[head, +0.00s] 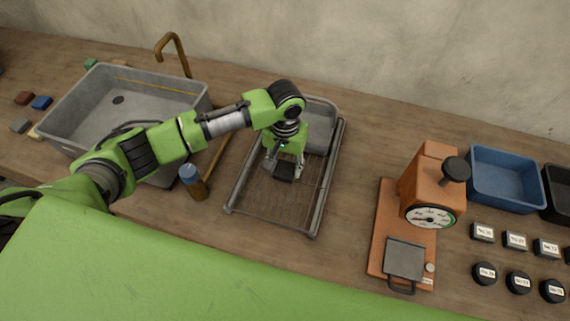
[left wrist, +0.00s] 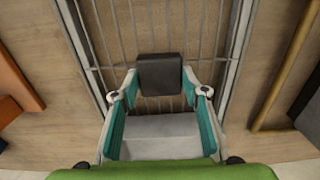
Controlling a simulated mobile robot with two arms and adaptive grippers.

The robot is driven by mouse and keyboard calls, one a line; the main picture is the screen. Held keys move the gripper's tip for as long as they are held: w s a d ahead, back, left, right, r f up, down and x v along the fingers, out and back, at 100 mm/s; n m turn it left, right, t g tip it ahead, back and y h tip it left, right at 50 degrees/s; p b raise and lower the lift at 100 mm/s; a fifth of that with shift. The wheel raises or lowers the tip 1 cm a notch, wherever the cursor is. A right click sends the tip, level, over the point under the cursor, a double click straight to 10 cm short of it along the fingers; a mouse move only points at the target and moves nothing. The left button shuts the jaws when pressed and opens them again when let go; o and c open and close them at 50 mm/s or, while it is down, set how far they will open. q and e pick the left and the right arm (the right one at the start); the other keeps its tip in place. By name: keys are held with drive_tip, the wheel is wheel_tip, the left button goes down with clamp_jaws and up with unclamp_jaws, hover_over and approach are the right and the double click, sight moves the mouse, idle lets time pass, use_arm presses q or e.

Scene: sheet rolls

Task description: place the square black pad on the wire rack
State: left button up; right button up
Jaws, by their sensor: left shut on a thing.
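A square black pad (head: 284,173) sits between the fingertips of my left gripper (head: 285,165), which is shut on it. The left wrist view shows the dark pad (left wrist: 160,73) between the two fingers, with rack wires behind it. The wire rack (head: 270,205) is a metal frame with thin wires on the wooden counter. My left gripper points down over the middle of the rack. I cannot tell whether the pad touches the wires. My right gripper is not in view.
A grey tray (head: 321,112) is at the rack's far end. A grey sink (head: 75,122) and a blue-capped jar (head: 194,185) are left. An orange press with a dial (head: 432,190), a blue bin (head: 505,165) and several labelled black pieces (head: 517,241) are right.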

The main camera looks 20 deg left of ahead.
sight(285, 169)
use_arm(q)
drive_tip(key=shift+f, duration=0.15)
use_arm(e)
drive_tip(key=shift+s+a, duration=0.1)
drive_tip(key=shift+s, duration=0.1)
use_arm(q)
drive_tip(key=o, duration=1.2)
drive_tip(key=shift+f, duration=0.1)
drive_tip(key=shift+c, duration=0.2)
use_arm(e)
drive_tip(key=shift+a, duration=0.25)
use_arm(q)
wheel_tip(285, 169, up, 12)
drive_tip(key=b, duration=0.1)
drive_tip(key=shift+b, duration=0.3)
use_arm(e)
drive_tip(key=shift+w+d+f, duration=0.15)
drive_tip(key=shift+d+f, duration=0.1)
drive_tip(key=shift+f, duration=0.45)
